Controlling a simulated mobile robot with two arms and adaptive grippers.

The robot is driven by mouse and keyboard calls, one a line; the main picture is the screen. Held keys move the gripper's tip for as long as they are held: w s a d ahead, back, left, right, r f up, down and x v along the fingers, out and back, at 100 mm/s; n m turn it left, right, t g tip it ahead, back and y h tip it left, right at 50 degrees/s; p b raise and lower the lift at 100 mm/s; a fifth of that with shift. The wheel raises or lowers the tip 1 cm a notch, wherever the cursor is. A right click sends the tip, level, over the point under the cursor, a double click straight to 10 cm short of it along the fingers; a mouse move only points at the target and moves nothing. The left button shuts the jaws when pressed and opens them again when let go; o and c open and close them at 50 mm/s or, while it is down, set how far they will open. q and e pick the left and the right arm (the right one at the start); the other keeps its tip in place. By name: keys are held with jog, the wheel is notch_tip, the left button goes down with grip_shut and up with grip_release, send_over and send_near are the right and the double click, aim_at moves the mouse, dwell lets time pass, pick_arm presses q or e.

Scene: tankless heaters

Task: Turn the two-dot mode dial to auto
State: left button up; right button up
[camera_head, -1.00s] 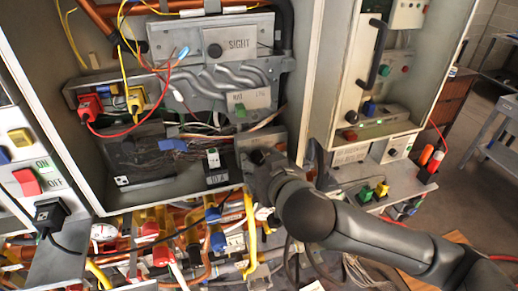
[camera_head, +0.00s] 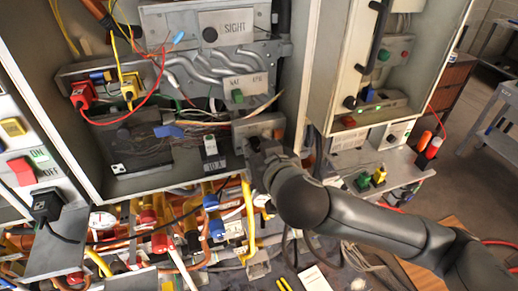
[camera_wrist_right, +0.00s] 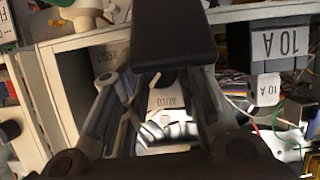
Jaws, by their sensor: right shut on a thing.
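The mode dial itself is mostly hidden by my right gripper. A grey box (camera_head: 258,127) stands at the lower right corner of the open cabinet, and my right gripper (camera_head: 262,150) is at its front face. In the right wrist view, a plate marked AUTO (camera_wrist_right: 168,102) shows between the fingers of my right gripper (camera_wrist_right: 168,78). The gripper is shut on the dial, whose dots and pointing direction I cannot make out. My left gripper is not in view.
A 10 A breaker (camera_head: 211,150) stands just left of the grey box. Yellow pipes (camera_head: 249,215) and valves crowd the space below. A second cabinet with a long black handle (camera_head: 374,38) stands on the right. Open floor (camera_head: 455,185) lies farther right.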

jog(key=shift+n+h, duration=0.6)
jog(key=shift+n, duration=0.1)
jog(key=o, duration=1)
jog(key=shift+o, duration=0.2)
jog(key=shift+v, duration=3.7)
jog(key=shift+f, duration=0.15)
jog(key=shift+c, duration=0.2)
